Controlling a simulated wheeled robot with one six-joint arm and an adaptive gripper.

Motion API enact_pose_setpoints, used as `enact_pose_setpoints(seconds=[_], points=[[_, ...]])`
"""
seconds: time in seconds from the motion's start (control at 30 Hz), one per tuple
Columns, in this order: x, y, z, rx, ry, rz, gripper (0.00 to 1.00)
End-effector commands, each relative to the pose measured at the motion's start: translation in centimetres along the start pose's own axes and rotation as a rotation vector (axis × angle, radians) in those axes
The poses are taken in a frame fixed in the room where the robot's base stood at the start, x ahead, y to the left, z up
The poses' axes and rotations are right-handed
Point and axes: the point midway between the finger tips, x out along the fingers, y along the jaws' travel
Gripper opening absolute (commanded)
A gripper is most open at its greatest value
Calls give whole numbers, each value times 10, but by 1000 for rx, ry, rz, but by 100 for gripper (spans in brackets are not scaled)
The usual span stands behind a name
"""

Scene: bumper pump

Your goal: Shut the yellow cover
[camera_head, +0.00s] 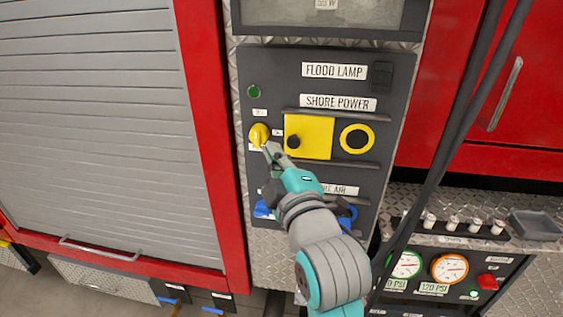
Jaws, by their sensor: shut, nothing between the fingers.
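The yellow cover (318,133) is a square plate with a black knob (293,141) near its left edge. It sits between two horizontal rails under the SHORE POWER label. To its right a round socket with a yellow ring (357,139) is uncovered. My gripper (269,149) is shut and empty, its tips just left of the cover's lower left corner and by the yellow rotary knob (259,134). Whether the tips touch either cannot be told.
Blue parts (347,214) below are partly hidden by my arm. A black switch (381,77) is at upper right and a green lamp (254,91) at upper left. Black hoses (455,140) hang on the right. A grey roller shutter (100,130) fills the left.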

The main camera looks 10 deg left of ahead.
Motion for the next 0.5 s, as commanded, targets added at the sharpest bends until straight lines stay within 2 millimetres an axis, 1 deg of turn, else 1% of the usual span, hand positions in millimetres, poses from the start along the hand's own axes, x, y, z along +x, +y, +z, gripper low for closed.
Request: enact_pose_setpoints(seconds=[0.03, 0.3, 0.33, 0.4, 0.5], points=[[11, 1, 0, 0, 0, 0, 0], [60, 1, 0, 1, 0, 0, 0], [60, 0, 4, 0, -2, 0, 0], [54, 0, 17, 0, -5, 0, 0], [50, 0, 27, 1, -3, 1, 0]])
